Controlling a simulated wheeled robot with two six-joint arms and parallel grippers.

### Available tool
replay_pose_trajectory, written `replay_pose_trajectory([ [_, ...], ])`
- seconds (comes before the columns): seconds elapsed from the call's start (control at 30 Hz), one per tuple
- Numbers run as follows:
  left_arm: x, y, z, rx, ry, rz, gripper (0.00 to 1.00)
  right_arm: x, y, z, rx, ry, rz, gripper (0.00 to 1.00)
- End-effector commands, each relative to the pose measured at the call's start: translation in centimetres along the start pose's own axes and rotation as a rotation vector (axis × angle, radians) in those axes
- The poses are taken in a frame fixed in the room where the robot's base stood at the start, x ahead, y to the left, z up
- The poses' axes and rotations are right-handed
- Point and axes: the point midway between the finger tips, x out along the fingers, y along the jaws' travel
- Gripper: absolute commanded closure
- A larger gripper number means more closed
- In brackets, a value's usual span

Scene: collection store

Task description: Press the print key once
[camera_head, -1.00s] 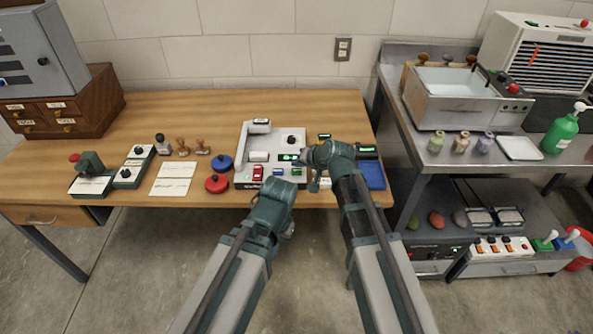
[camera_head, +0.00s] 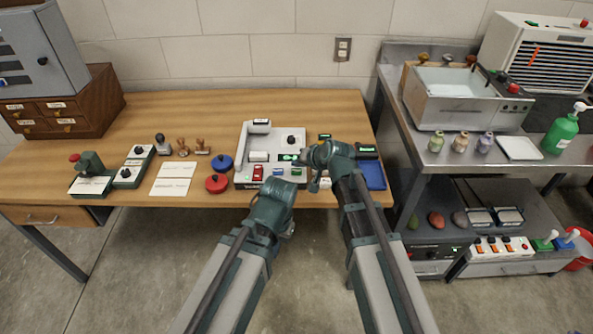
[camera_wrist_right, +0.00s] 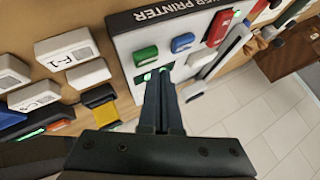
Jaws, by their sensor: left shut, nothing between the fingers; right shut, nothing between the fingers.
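The label printer (camera_head: 243,180) is a pale grey unit near the table's front edge. It bears a red key (camera_head: 258,173), a blue key (camera_head: 278,172) and a green key (camera_head: 296,171). The right wrist view shows the green key (camera_wrist_right: 146,55), blue key (camera_wrist_right: 182,42) and red key (camera_wrist_right: 220,28); I cannot read which is the print key. My right gripper (camera_wrist_right: 157,78) is shut and empty, its tips over small green lights close beside the green key; contact cannot be told. My left gripper (camera_head: 286,187) is shut and empty in front of the printer.
White labelled blocks (camera_wrist_right: 68,48) and a yellow-and-black item (camera_wrist_right: 101,104) lie beside the printer. A blue tray (camera_head: 373,177) is right of it. Red (camera_head: 216,184) and blue (camera_head: 222,162) round pads and stamps stand left. The table behind the printer is clear.

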Motion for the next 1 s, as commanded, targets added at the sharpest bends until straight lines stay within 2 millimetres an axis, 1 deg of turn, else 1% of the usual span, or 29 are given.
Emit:
replay_pose_trajectory([
  [0.27,0.9,0.1,-0.1,0.0,0.0,0.0,1.0,0.6,0.5,0.5,0.0,0.0,0.0,1.0],
  [0.63,0.8,0.1,-0.1,0.0,0.0,0.0,1.0,0.6,0.4,0.4,0.0,0.0,0.0,1.0],
  [1.0,1.2,0.1,-0.1,0.0,0.0,0.0,1.0,0.9,0.6,0.6,0.0,0.0,0.0,1.0],
])
